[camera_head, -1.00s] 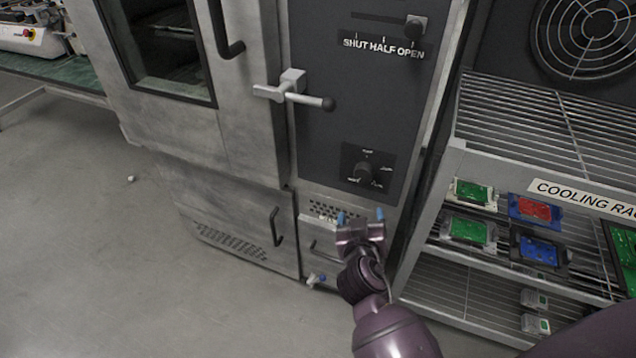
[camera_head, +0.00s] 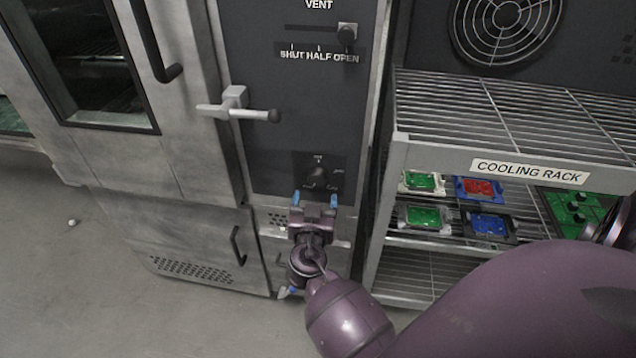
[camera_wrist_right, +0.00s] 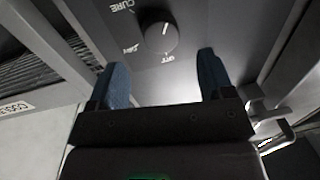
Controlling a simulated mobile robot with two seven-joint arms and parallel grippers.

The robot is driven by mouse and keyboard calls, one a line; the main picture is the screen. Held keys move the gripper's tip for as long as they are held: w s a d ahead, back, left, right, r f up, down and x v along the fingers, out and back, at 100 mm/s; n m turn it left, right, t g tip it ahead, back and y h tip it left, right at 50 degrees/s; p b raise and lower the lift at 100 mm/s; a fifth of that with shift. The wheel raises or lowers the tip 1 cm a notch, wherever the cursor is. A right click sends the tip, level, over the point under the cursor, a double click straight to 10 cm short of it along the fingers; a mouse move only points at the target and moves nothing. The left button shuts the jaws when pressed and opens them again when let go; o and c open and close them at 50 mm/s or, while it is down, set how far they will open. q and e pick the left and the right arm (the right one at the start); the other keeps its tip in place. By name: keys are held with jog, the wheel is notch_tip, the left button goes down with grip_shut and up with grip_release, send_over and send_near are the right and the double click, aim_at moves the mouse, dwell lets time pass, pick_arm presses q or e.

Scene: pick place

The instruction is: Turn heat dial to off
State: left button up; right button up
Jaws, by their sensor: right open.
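The heat dial (camera_head: 318,177) is a dark round knob on a black plate low on the oven's dark control panel. In the right wrist view the dial (camera_wrist_right: 161,36) shows a pale pointer line, with CURE, DRY and what looks like OFF marked around it. My right gripper (camera_head: 315,199) is open and empty, its two blue fingertips just below the dial in the head view. In the right wrist view its fingers (camera_wrist_right: 158,82) are spread wide and apart from the dial. My left gripper is not in view.
A lever handle (camera_head: 238,108) sticks out of the oven left of the panel. A vent knob (camera_head: 347,34) is above. A cooling rack (camera_head: 398,150) with several coloured trays stands close on the right. Open floor (camera_head: 90,285) lies at the left.

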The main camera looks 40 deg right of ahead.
aim_at(317, 182)
jog(key=x, duration=0.5)
jog(key=shift+w+d, duration=0.35)
jog(key=shift+c, duration=0.4)
jog(key=c, duration=0.8)
jog(key=shift+c, duration=0.2)
